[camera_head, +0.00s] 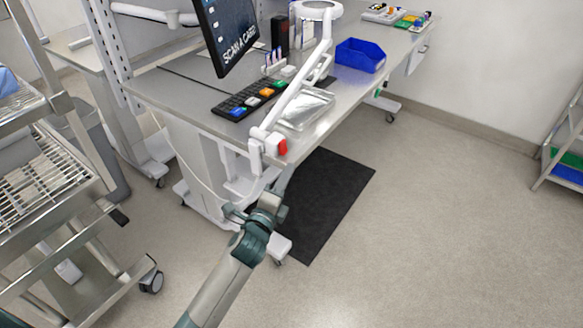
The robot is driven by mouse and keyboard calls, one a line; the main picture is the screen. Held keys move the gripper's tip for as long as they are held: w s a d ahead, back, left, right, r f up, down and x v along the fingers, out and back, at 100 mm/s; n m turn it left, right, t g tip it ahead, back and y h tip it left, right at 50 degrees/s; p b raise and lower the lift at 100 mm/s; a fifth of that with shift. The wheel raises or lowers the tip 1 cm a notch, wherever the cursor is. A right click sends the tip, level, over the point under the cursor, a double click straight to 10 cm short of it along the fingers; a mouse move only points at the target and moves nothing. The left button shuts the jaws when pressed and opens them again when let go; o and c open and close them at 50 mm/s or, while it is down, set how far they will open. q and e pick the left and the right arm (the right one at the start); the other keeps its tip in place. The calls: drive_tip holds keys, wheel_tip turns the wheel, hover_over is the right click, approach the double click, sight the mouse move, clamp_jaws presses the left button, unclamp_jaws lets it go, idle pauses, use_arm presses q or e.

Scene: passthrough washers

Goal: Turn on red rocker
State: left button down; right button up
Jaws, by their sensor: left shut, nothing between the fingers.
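The red rocker (283,147) is a small red piece on a white housing (268,143) at the front edge of the workbench, at the foot of the white lamp arm. My left gripper (287,176) is at the end of my grey and teal arm, which comes up from the bottom of the head view. It is shut and empty, and in the picture it lies just below the red rocker. I cannot tell whether it touches the housing. The gripper is small and partly hidden by my wrist. My right gripper is not in view.
The workbench (190,93) carries a keyboard (250,100), a monitor (228,32), a metal tray (306,108) and a blue bin (360,55). A white lamp arm (304,80) rises beside the rocker. A wire-shelf cart (45,185) stands left.

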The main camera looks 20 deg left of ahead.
use_arm(q)
drive_tip(key=shift+s+a+b, duration=0.15)
drive_tip(key=shift+s+b, duration=0.15)
drive_tip(key=shift+s, duration=1.4)
drive_tip(key=shift+f, duration=0.1)
